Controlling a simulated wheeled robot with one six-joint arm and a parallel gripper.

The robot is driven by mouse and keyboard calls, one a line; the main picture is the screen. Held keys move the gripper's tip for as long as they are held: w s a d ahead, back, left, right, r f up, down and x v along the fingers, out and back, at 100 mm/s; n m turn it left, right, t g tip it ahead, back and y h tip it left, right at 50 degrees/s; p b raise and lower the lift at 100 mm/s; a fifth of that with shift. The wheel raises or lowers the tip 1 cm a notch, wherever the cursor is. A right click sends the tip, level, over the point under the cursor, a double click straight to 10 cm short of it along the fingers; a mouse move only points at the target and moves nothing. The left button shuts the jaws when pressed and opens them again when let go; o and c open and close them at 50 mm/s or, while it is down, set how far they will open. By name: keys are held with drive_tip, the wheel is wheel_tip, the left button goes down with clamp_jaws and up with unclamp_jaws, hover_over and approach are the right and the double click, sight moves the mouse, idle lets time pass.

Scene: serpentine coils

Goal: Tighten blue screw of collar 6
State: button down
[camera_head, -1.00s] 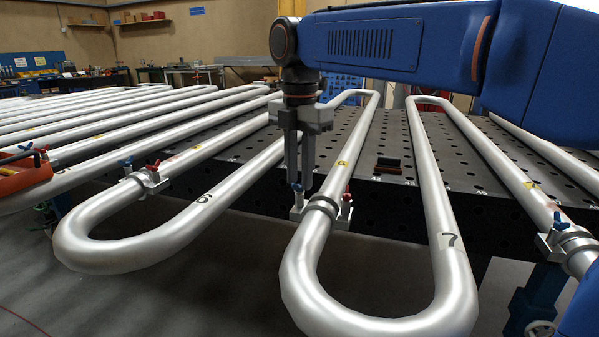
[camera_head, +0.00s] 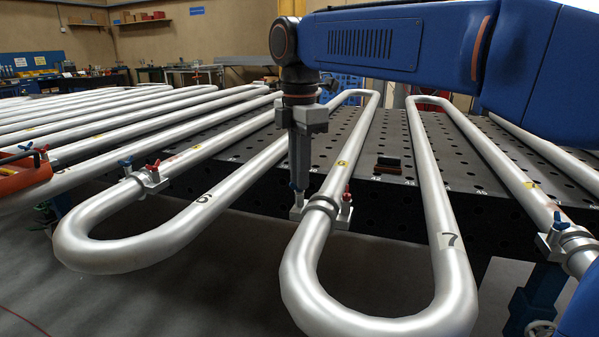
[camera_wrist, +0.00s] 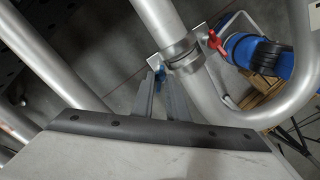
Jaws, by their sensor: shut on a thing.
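My gripper (camera_head: 298,186) points straight down on the left side of a metal collar (camera_head: 320,206), which is clamped around a silver tube near its front bend. Its fingers are shut on the blue screw of this collar. The screw is mostly hidden by the fingers in the head view. In the wrist view, a bit of the blue screw (camera_wrist: 160,70) shows at the fingertips, left of the collar (camera_wrist: 186,60). The collar's red screw (camera_head: 346,195) stands free on the right side; it also shows in the wrist view (camera_wrist: 216,42).
Another collar (camera_head: 148,178) with blue and red screws sits on the coil to the left, and one (camera_head: 562,243) to the right. Tube bends marked 6 and 7 lie on both sides. A dark object (camera_head: 388,165) lies on the perforated table (camera_head: 400,190). An orange item (camera_head: 22,175) rests far left.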

drive_tip(key=m, duration=0.7)
drive_tip(key=shift+r, duration=0.1)
drive_tip(key=m, duration=0.6)
drive_tip(key=shift+m, duration=0.4)
drive_tip(key=m, duration=1.2)
drive_tip(key=shift+m, duration=0.3)
drive_tip(key=c, duration=2)
unclamp_jaws()
